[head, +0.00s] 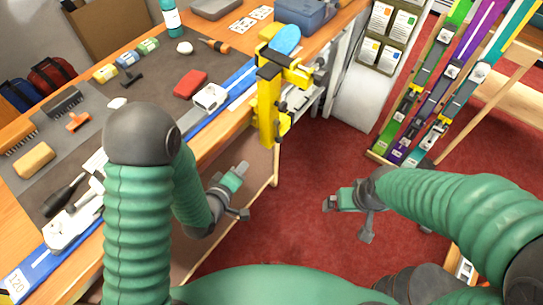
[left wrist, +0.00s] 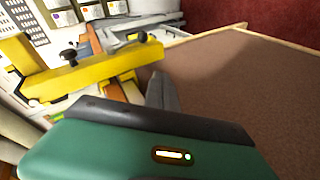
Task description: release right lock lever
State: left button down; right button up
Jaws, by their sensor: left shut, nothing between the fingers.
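A yellow vise (head: 268,105) is clamped at the bench's front edge near the far end of a blue ski (head: 240,82). Dark parts (head: 318,76) show at its right side; I cannot tell which is the right lock lever. In the left wrist view, a yellow bar (left wrist: 92,76) carries a black knob (left wrist: 68,57), and another dark knob (left wrist: 142,37) is to its right. My left gripper (head: 241,169) is shut and empty, below and nearer than the vise, apart from it. My right gripper (head: 331,202) is over the red floor, touching nothing visible; its jaw gap is unclear.
The bench's mat (head: 150,82) holds brushes, a red block (head: 190,84) and several small tools. Skis (head: 425,85) stand in a rack at right. Red carpet (head: 300,165) is clear between my arms.

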pick_arm(q)
jog(key=s+d+f+n+t+h+b, duration=0.1)
jog(key=d+f+n+t+h+b, duration=0.1)
jog(key=d+f+n, duration=0.15)
jog(key=r+b+x, duration=0.2)
jog(key=b+x, duration=0.4)
jog(key=x, duration=0.7)
jog(key=shift+w+d+t+b, duration=0.3)
jog(key=shift+d+t, duration=0.1)
pick_arm(e)
jog(key=s+x, duration=0.2)
jog(key=x, duration=0.8)
jog(key=shift+d+f, duration=0.25)
jog(key=shift+d, duration=0.1)
jog(key=shift+f, duration=0.15)
